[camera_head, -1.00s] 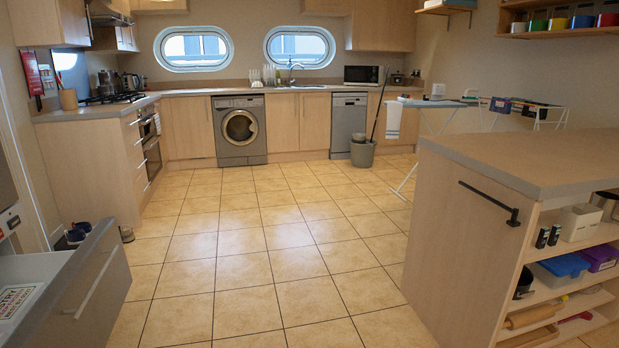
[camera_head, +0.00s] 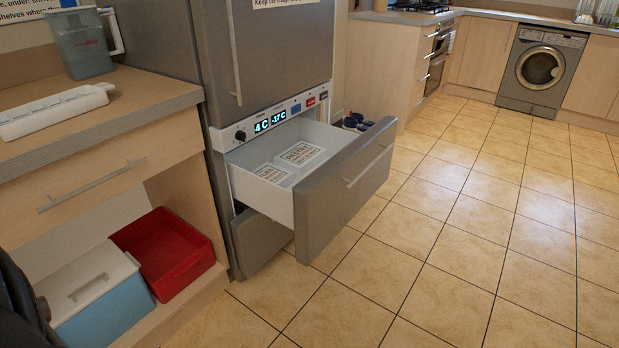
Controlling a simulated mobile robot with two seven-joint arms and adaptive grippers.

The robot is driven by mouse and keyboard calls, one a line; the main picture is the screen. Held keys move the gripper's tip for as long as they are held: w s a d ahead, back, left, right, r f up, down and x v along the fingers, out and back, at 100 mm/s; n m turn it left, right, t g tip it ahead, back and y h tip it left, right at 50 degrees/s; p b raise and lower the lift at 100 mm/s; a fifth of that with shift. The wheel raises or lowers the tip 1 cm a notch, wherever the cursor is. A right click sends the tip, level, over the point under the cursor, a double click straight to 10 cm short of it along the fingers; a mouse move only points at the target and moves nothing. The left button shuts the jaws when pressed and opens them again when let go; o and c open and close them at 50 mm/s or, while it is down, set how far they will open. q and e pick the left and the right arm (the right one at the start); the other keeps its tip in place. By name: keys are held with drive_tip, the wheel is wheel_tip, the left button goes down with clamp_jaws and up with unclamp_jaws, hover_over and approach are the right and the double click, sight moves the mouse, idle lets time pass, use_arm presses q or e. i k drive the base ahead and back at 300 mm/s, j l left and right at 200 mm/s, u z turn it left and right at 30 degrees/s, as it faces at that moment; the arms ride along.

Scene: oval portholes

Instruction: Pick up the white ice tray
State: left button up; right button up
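A long white tray (camera_head: 55,109) with a row of hollows, which looks like the ice tray, lies flat on the wooden counter (camera_head: 150,98) at the left. It is near the counter's front edge, and nothing covers it. Neither gripper shows in the head view. A dark rounded shape at the lower left edge looks like part of my own arm; no fingers show on it.
A grey jug (camera_head: 80,45) stands behind the tray. A freezer drawer (camera_head: 335,200) stands open and juts into the room, with labelled packs inside. A blue-white box (camera_head: 95,295) and a red bin (camera_head: 165,255) sit under the counter. Floor at right is clear.

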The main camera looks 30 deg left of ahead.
sight(21, 121)
drive_tip(key=u, duration=2.25)
